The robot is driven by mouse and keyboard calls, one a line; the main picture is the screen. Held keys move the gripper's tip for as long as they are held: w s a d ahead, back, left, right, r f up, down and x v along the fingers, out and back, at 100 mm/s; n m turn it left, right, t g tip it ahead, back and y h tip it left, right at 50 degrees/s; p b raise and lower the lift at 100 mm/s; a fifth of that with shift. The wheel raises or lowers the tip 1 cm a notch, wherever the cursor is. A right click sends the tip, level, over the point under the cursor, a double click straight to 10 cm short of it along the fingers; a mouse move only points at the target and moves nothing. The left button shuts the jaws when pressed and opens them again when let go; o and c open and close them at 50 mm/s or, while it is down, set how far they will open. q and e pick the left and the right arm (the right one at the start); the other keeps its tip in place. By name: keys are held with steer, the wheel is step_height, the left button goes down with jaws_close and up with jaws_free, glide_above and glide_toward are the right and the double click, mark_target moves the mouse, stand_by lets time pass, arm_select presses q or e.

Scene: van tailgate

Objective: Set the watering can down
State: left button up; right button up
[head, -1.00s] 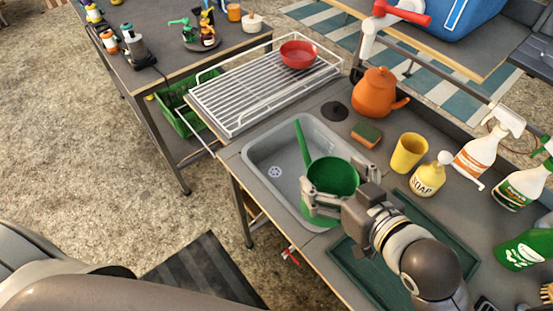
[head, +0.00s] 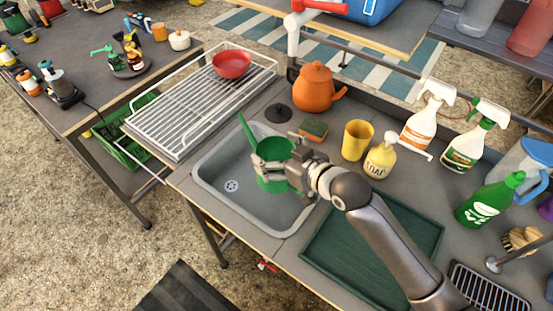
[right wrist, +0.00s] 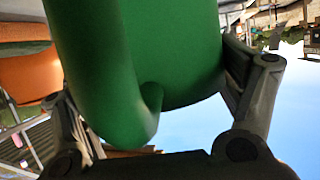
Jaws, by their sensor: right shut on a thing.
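The green watering can (head: 270,165) is over the right part of the grey sink basin (head: 222,204), with its long spout pointing up and to the left. My right gripper (head: 276,174) is shut on the can, its fingers on the can's near right side. In the right wrist view, the can's green body (right wrist: 180,50) fills the middle between the two dark fingers (right wrist: 165,100). I cannot tell whether the can's bottom touches the basin. My left gripper is not in view.
A dark green tray (head: 340,243) lies right of the sink. A sponge (head: 313,129), yellow cup (head: 356,140), soap bottle (head: 380,158) and orange kettle (head: 316,88) stand behind. A wire drying rack (head: 190,110) with a red bowl (head: 232,65) is at the left.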

mark_target(268, 160)
steer(key=shift+w+f, duration=0.4)
step_height(268, 160, down, 3)
steer(key=shift+w+p, duration=0.15)
steer(key=shift+p, duration=0.2)
steer(key=shift+f, duration=0.2)
steer(key=shift+f+b, duration=0.3)
steer(key=shift+f, duration=0.3)
steer(key=o, duration=1.2)
steer(key=shift+f, duration=0.1)
steer(key=shift+c, duration=0.2)
steer(key=shift+s+f, duration=0.1)
steer(key=shift+s, duration=0.1)
